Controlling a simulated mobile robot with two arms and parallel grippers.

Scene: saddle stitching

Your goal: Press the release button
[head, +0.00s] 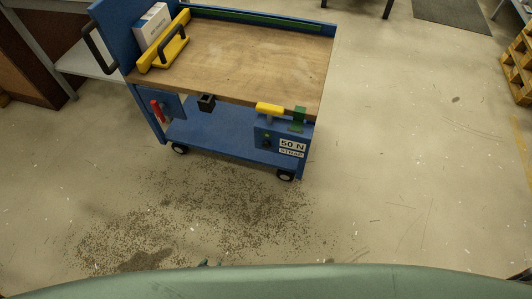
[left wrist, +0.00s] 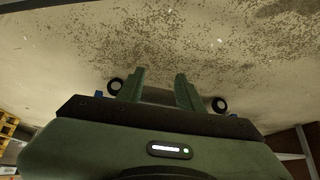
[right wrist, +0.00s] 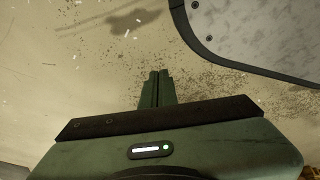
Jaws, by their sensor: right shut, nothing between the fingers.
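A blue box labelled "50 N STRAP" (head: 292,147) hangs at the front right of a cart. It carries a small dark round control (head: 267,142) with a green spot, and a yellow piece (head: 269,109) and a green bracket (head: 299,118) sit above it. I cannot tell which part is the release button. My left gripper (head: 209,263) barely shows at the bottom of the head view, well short of the cart; its fingers are apart and empty in the left wrist view (left wrist: 158,88). My right gripper (right wrist: 157,75) is shut and empty over the floor.
The blue cart has a wooden top (head: 235,60) with a yellow handled frame (head: 165,48) and a white box (head: 152,24). A red lever (head: 156,108) and a black holder (head: 206,102) are on its front. Speckled floor between me and the cart is free. A pallet (head: 518,65) stands far right.

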